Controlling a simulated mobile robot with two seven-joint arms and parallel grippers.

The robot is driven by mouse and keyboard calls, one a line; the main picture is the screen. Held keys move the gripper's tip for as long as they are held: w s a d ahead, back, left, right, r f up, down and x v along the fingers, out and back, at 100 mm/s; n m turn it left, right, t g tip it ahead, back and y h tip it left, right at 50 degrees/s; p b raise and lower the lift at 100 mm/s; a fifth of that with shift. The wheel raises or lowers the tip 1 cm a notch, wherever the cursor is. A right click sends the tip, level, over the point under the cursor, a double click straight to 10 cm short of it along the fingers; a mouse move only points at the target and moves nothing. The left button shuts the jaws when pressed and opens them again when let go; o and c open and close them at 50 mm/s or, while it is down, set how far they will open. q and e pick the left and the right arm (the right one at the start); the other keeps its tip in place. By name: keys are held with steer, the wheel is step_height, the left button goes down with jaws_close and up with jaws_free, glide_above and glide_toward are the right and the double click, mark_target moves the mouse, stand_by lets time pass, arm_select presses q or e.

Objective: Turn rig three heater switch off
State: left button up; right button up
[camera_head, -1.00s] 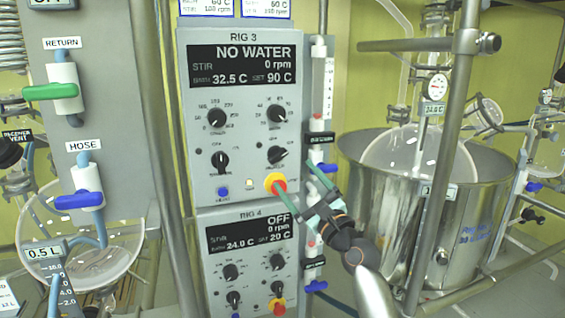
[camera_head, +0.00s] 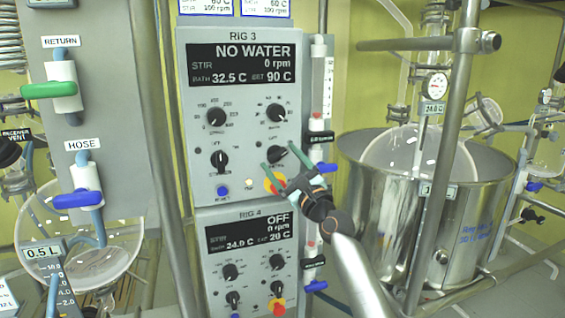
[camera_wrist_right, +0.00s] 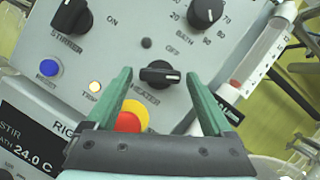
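The Rig 3 control box (camera_head: 196,150) has a display reading NO WATER, 0 rpm, bath 32.5 C, set 90 C. Its black heater switch (camera_head: 278,154) is the lower right knob. In the right wrist view the heater knob (camera_wrist_right: 160,75) lies between the fingers, its white mark pointing right, away from the OFF label above it. My right gripper (camera_head: 276,160) is open in front of it, and also shows in the right wrist view (camera_wrist_right: 155,88). The fingers straddle the knob with gaps on both sides. My left gripper is not in view.
A red and yellow stop button (camera_wrist_right: 130,117) sits just below the heater knob. The stirrer knob (camera_head: 220,160) is to its left. The Rig 4 box (camera_head: 205,262) is below. A pipe with blue-handled valves (camera_head: 327,167) runs close on the right, before a steel bath (camera_head: 380,190).

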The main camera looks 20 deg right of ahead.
steer(key=c, duration=1.2)
steer(key=shift+d+n, duration=0.1)
steer(key=shift+n, duration=0.3)
steer(key=n+g+y, duration=0.1)
steer(key=n, duration=0.1)
steer(key=shift+r+n, duration=0.1)
steer(key=shift+n, duration=0.2)
steer(key=n+g+y, duration=0.1)
steer(key=n, duration=0.2)
steer(key=shift+d+r+p, duration=0.1)
steer(key=shift+r+p, duration=0.05)
steer(key=shift+p, duration=0.2)
steer(key=n+g+p, duration=0.1)
steer(key=n, duration=0.1)
steer(key=n+p, duration=0.1)
steer(key=n, duration=0.1)
steer(key=shift+r+n+g+y+p, duration=0.2)
steer(key=shift+n+g+y+p, duration=0.1)
steer(key=shift+n+g+p, duration=0.6)
steer(key=shift+n+p, duration=0.5)
steer(key=shift+n, duration=0.2)
steer(key=shift+f, duration=0.1)
